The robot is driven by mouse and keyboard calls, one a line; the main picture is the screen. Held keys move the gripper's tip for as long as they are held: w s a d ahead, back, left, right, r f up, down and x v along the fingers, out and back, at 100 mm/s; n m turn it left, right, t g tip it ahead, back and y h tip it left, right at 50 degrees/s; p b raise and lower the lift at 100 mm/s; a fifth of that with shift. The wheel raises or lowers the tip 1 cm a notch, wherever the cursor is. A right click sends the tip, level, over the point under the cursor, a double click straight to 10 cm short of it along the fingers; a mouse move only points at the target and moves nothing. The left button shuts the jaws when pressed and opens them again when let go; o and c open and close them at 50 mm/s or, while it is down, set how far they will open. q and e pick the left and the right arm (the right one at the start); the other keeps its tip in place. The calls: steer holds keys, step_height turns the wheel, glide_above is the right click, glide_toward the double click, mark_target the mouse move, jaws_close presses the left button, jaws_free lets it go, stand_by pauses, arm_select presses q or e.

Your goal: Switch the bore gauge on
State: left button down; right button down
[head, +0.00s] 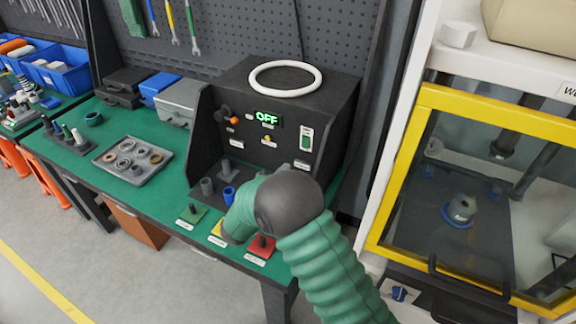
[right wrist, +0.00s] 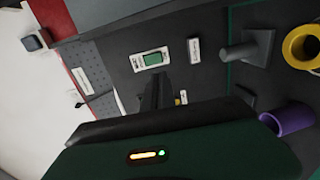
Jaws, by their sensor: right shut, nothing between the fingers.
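The bore gauge (head: 326,99) is a dark box at the back of the green bench, with a white ring on top. Its display (head: 267,119) reads OFF in green. A green rocker switch in a white frame (head: 306,139) sits right of the display; it also shows in the right wrist view (right wrist: 152,60). My right gripper (right wrist: 156,92) is shut and empty, its dark fingers pointing at the panel just below the switch in that view. Contact cannot be told. In the head view my right arm mostly hides this gripper. My left gripper is not in view.
Small posts and a blue ring (head: 229,195) stand before the gauge; a purple cylinder (right wrist: 288,120) and yellow ring (right wrist: 302,46) show near the gripper. A parts tray (head: 166,165) lies left. A yellow-framed cabinet (head: 424,91) stands right.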

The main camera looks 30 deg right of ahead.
mark_target(304, 147)
steer(key=x, duration=1.2)
